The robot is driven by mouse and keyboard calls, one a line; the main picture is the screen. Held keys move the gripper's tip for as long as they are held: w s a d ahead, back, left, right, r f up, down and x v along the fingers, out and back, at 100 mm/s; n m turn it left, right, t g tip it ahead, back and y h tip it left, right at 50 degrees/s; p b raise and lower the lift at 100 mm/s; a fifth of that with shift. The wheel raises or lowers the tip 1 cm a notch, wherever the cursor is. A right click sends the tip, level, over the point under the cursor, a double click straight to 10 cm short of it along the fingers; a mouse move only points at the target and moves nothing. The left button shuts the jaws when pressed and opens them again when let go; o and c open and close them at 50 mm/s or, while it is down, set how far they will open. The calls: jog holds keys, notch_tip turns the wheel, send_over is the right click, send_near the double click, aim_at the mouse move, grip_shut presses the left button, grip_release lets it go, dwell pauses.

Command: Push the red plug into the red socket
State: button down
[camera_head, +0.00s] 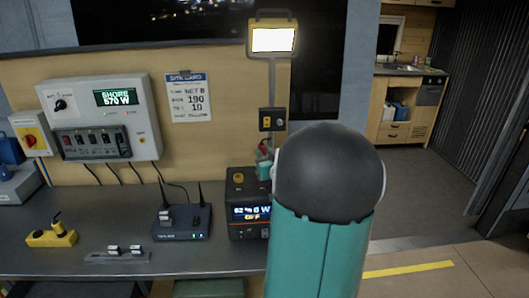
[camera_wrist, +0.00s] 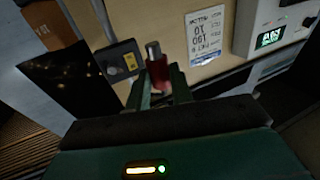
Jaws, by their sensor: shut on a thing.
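The red plug (camera_wrist: 158,72) stands between the two fingers of my gripper (camera_wrist: 160,84) in the wrist view, with its silver end pointing away from the palm. In the head view a small red part of the plug (camera_head: 263,149) shows beside my gripper (camera_head: 265,163), mostly hidden by my arm. My gripper is shut on the plug, in front of the back panel. A dark wall box (camera_head: 272,119) with a yellow patch is just above it in the head view; the box also shows left of the plug in the wrist view (camera_wrist: 122,62). I cannot make out a red socket.
A power station (camera_head: 248,213) stands on the bench just below my gripper. A router (camera_head: 182,222) with antennas and a yellow block (camera_head: 50,238) are further left. A lamp (camera_head: 272,38) on a post rises above the wall box. A control cabinet (camera_head: 100,115) hangs at left.

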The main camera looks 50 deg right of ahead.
jog(key=shift+w+f, duration=0.2)
jog(key=shift+f, duration=0.55)
jog(key=shift+s+f, duration=0.15)
jog(key=shift+f, duration=1.55)
jog(key=shift+f, duration=1.2)
jog(key=c, duration=1.1)
grip_release()
jog(key=shift+c, duration=0.2)
jog(key=v, duration=1.3)
jog(key=shift+s+a, duration=0.15)
jog(key=shift+s, duration=0.15)
